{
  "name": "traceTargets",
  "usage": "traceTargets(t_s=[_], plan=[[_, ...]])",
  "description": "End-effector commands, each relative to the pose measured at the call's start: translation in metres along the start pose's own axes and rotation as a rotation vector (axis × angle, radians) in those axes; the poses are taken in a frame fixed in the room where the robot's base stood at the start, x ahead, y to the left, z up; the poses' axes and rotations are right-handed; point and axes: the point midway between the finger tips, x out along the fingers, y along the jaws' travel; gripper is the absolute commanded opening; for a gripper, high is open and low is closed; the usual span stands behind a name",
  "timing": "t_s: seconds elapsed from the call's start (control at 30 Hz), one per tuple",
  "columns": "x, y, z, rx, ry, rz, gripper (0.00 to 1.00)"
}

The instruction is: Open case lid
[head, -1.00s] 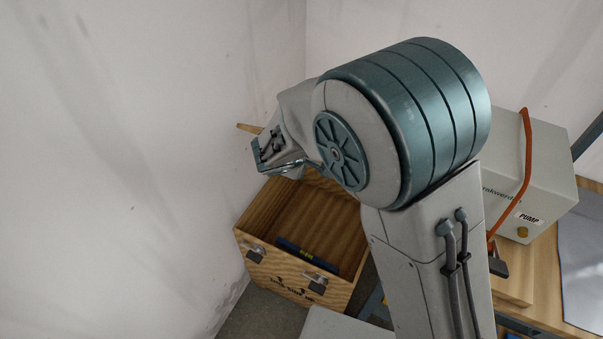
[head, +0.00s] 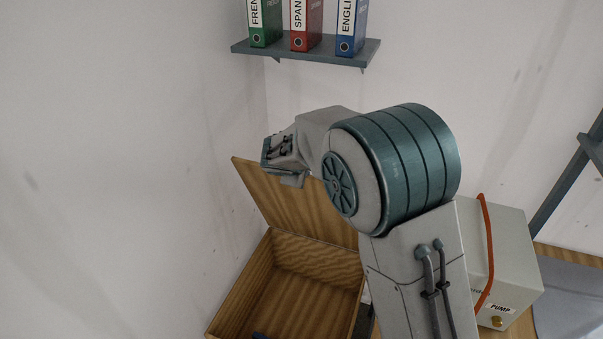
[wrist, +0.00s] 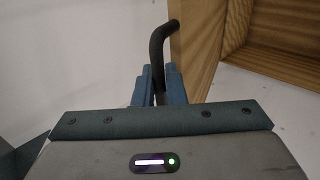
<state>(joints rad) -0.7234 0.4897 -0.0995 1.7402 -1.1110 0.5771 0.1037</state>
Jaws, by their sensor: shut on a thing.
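The wooden case (head: 232,306) stands at the lower left in the head view, with its inside showing. Its lid (head: 262,190) stands up and leans back at the far side of the case. My gripper (wrist: 160,88) is shut on a dark curved handle (wrist: 161,42) beside the lid's wooden edge in the wrist view. The wooden edge (wrist: 195,45) also shows there, close to the right finger. In the head view my arm covers the gripper's fingertips, the handle and the upper right part of the lid.
A wall shelf (head: 310,48) with green, red and blue binders hangs above. A grey pump box (head: 512,255) with an orange hose (head: 488,240) stands on a wooden bench at right. White walls are close at left and behind the case.

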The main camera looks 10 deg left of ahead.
Motion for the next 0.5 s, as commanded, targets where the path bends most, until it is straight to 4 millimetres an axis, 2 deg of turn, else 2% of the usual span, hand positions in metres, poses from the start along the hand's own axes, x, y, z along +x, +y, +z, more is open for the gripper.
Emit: traceTargets(t_s=[0.33,0.4,0.5], plan=[[0.0009,-0.0002,0.0001,0.001,-0.001,-0.001,0.0],[0.0007,-0.0004,-0.0001,0.0,-0.001,-0.001,0.25],[0.0003,-0.0006,-0.0008,-0.001,0.0,-0.001,0.25]])
